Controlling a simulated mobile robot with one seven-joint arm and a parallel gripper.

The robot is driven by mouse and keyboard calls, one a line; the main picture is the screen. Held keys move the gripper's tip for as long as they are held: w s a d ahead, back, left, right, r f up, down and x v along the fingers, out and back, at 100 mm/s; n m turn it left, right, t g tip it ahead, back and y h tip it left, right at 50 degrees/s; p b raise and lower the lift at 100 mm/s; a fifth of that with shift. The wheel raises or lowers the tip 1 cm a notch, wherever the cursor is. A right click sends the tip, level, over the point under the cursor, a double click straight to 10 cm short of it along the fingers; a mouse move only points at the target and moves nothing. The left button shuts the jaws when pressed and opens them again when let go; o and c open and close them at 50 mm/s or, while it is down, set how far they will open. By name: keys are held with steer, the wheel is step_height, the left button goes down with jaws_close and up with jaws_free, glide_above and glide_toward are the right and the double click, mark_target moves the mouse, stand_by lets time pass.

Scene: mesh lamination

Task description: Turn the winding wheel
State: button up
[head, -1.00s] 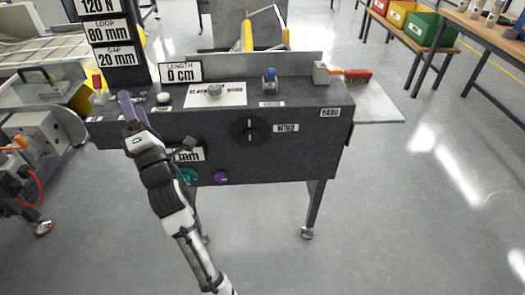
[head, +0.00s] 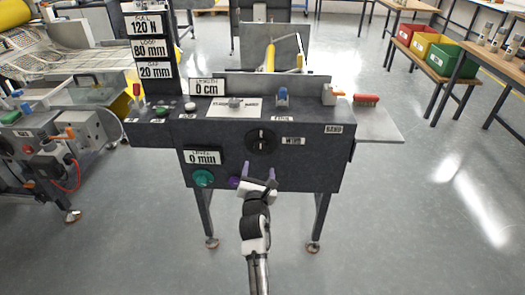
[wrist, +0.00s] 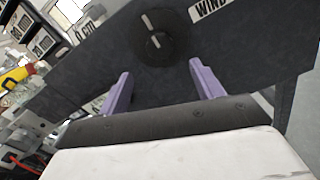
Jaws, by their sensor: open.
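The winding wheel is a round black disc (head: 261,140) with a pale mark across it, on the front of the dark grey machine, left of the WIND label (head: 293,141). In the wrist view the wheel (wrist: 160,37) is ahead and above, between the fingertips' directions. My gripper (head: 259,172) is open and empty, with two purple fingers pointing at the machine front, a little below the wheel and apart from it. In the wrist view my gripper (wrist: 160,80) shows a wide gap between its fingers.
A teal knob (head: 203,178) and a purple knob (head: 234,182) sit low on the panel, left of my gripper. The LEVEL display (head: 203,158) reads 0 mm. The floor right of the machine is clear.

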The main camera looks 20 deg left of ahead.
mark_target(261, 149)
steer(key=x, duration=1)
steer(key=shift+w+a+p, duration=0.1)
steer(key=shift+w+p, duration=0.2)
steer(key=shift+w, duration=0.1)
steer(key=c, duration=1)
